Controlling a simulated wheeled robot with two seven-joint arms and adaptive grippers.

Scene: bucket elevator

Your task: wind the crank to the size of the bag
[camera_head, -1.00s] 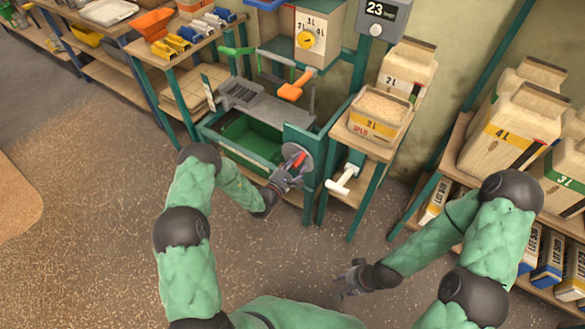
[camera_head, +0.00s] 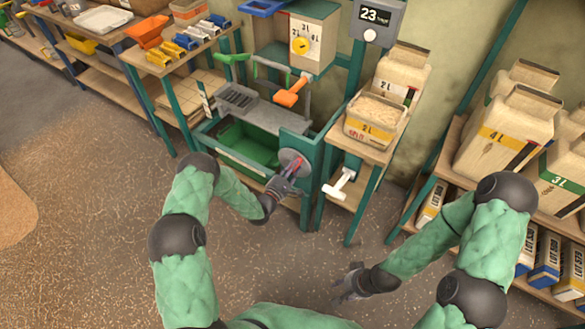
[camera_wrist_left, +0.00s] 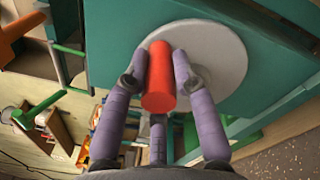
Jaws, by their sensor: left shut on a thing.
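The crank is a grey disc (camera_head: 290,158) with a red handle (camera_head: 294,170) on the green machine's right front. My left gripper (camera_head: 291,176) is shut on the red handle. The left wrist view shows its fingers (camera_wrist_left: 159,62) on both sides of the handle (camera_wrist_left: 159,88), in front of the disc (camera_wrist_left: 225,60). An open, filled bag (camera_head: 376,119) with a yellow band, which seems to read 2 L, stands on the stand right of the crank. A dial (camera_head: 302,46) with litre marks and a yellow knob sits above. My right gripper (camera_head: 345,282) is open and empty over the floor.
A green tray (camera_head: 246,146) sits inside the machine, below an orange-handled lever (camera_head: 293,92). A white T-handle (camera_head: 339,184) sticks out below the bag's stand. A display (camera_head: 377,17) reads 23. Shelves with larger bags (camera_head: 507,135) stand at right; the floor in front is clear.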

